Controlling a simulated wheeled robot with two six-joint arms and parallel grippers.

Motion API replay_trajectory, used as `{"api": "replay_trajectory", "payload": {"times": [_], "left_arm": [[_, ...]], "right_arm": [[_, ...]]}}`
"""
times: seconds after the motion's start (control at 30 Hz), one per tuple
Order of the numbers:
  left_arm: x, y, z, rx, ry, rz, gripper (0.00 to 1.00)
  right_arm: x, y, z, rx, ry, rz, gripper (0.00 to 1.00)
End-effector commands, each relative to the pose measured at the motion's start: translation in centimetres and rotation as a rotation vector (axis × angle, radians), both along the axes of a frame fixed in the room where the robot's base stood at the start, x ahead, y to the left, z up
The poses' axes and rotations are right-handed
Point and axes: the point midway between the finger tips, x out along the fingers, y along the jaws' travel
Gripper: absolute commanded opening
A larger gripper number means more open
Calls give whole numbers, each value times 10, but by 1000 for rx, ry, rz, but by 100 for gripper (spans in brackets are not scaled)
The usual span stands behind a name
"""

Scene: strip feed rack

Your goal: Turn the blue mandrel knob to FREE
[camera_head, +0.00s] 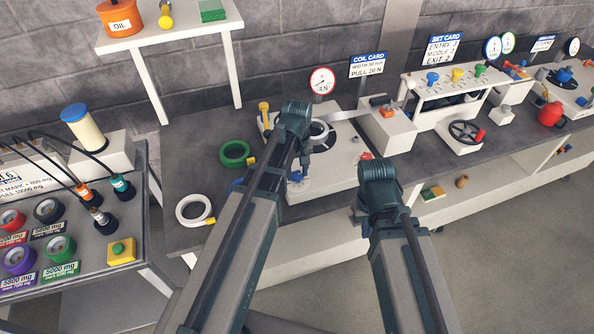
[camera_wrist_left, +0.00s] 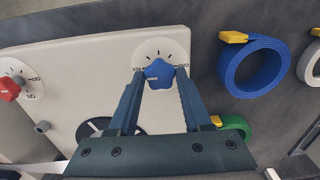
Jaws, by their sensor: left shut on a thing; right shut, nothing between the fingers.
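The blue mandrel knob (camera_wrist_left: 160,73) is star-shaped and sits on a round white dial (camera_wrist_left: 163,49) in the left wrist view. It also shows in the head view (camera_head: 296,177) on the front of the white coil machine, partly hidden by my arm. My left gripper (camera_head: 303,171) is shut on the knob, one finger on each side. A pale mark shows on the knob's left part.
A red knob (camera_wrist_left: 9,90) on its own dial sits on the same white panel (camera_wrist_left: 90,62). A blue coil (camera_wrist_left: 253,68) and a green coil (camera_head: 237,153) lie beside the machine. A white coil (camera_head: 194,209) lies near the bench's front edge.

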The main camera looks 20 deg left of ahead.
Motion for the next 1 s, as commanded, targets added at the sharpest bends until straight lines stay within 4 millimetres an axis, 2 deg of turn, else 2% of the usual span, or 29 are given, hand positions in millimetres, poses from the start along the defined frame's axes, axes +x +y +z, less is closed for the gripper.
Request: {"api": "replay_trajectory", "payload": {"times": [0.43, 0.47, 0.6, 1.0], "left_arm": [[0, 0, 0, 0, 0, 10, 0], [0, 0, 0, 0, 0, 10, 55], [0, 0, 0, 0, 0, 9, 79], [0, 0, 3, 0, 0, 9, 79]], "right_arm": [[0, 0, 0, 0, 0, 0, 0], [0, 0, 0, 0, 0, 0, 0], [0, 0, 0, 0, 0, 0, 0], [0, 0, 3, 0, 0, 0, 0]]}}
